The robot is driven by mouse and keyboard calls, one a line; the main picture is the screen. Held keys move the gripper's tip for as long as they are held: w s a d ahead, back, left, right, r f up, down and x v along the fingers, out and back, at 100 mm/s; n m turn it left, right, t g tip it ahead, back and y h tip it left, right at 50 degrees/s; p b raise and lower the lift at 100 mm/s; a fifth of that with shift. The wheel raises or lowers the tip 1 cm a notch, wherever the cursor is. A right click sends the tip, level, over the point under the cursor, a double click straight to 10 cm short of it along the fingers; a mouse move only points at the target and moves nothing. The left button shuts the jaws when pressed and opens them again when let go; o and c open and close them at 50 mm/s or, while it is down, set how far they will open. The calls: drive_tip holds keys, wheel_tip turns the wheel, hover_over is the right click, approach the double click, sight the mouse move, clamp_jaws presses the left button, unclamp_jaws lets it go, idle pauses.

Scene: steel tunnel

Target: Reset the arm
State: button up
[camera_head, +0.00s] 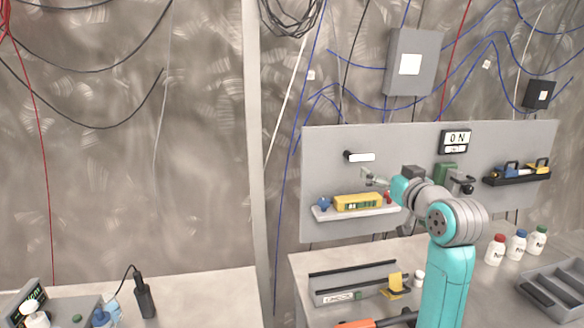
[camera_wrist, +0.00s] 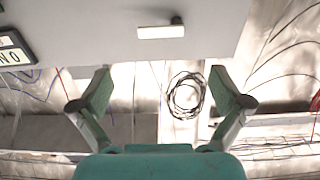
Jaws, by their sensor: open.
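My teal and grey arm (camera_head: 447,262) rises at the right in the head view, bent toward the grey wall panel (camera_head: 330,145). My gripper (camera_head: 372,178) is in front of the panel, above a small shelf. In the wrist view, my gripper (camera_wrist: 164,92) has its two teal fingers spread wide apart with nothing between them. Beyond the fingers are the panel's edge, the wall and a coil of black cable (camera_wrist: 186,95). Whether the gripper touches the panel cannot be told.
The white shelf (camera_head: 325,214) holds a yellow level (camera_head: 358,202). A black tray of tools (camera_head: 517,177) and an ON sign (camera_head: 455,141) are on the panel. Below stand several bottles (camera_head: 516,245) and a grey divided tray (camera_head: 552,292). The left table (camera_head: 200,290) has clear room.

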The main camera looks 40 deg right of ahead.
drive_tip(key=a+f+y, duration=0.2)
drive_tip(key=a+f, duration=1)
drive_tip(key=f, duration=0.3)
drive_tip(key=a+f+y, duration=0.2)
drive_tip(key=a+f, duration=0.9)
drive_tip(key=f, duration=0.5)
drive_tip(key=s+a+f+n+y, duration=0.1)
drive_tip(key=s+a+f+n, duration=0.1)
drive_tip(key=s+a+f, duration=0.5)
drive_tip(key=s+a+n+y, duration=0.2)
drive_tip(key=s+a, duration=0.4)
drive_tip(key=s, duration=0.5)
drive_tip(key=s+a+n+y, duration=0.2)
drive_tip(key=s+a, duration=0.5)
drive_tip(key=s, duration=0.4)
drive_tip(key=shift+s+f+n+y, duration=0.3)
drive_tip(key=shift+s+f, duration=0.1)
drive_tip(key=shift+f, duration=0.05)
